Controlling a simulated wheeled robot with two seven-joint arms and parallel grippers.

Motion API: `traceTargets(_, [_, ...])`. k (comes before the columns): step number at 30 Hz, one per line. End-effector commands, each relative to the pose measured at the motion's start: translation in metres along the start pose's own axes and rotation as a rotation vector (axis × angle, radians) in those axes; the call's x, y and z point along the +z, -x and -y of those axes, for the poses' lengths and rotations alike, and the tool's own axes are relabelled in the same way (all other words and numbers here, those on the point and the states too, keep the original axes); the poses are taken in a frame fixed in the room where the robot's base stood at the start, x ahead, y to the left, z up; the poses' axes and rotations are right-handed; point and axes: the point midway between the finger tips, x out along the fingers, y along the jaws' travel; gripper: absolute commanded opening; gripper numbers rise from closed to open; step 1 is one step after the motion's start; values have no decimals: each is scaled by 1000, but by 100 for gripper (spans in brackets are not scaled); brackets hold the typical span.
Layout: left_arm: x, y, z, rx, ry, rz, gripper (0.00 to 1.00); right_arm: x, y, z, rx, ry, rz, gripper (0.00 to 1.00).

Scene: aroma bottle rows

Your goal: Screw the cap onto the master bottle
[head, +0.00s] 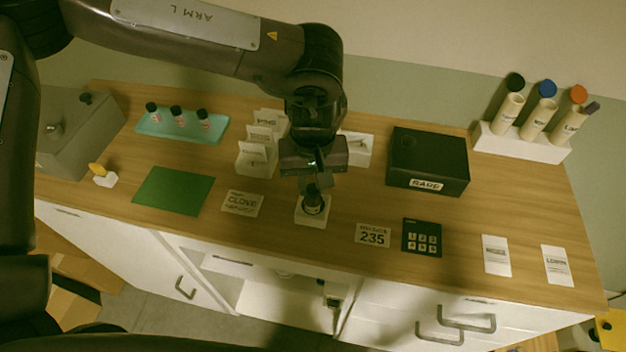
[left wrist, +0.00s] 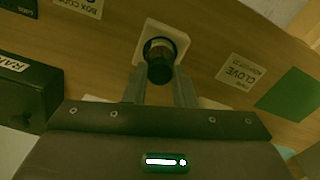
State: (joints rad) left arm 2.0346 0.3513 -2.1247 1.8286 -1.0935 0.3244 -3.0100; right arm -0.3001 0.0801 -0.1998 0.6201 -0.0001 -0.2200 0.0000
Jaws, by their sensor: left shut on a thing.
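The master bottle (left wrist: 158,44), a small dark amber bottle with a pale label, stands in a square white holder (head: 311,214) near the middle of the table. A black cap (left wrist: 160,71) is at the bottle's top. My left gripper (head: 313,185) points down over the holder and is shut on the cap; its two fingers lie on either side of it in the left wrist view. The fingers hide part of the cap and bottle in the head view. I cannot tell how tightly the cap sits on the neck. My right gripper is not in view.
A black box (head: 428,160) stands to the right, and white card stands (head: 256,155) to the left. A teal tray (head: 182,127) holds small capped bottles. A white rack (head: 522,143) with tall bottles is at the back right. A keypad (head: 422,238) lies near the front edge.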

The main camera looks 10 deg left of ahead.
Motion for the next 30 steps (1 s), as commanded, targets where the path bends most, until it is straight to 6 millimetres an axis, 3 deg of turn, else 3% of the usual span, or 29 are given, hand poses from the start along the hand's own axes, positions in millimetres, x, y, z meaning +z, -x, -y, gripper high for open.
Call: traceTargets(30, [0, -5, 0, 0, 0, 0, 0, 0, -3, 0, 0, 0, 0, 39])
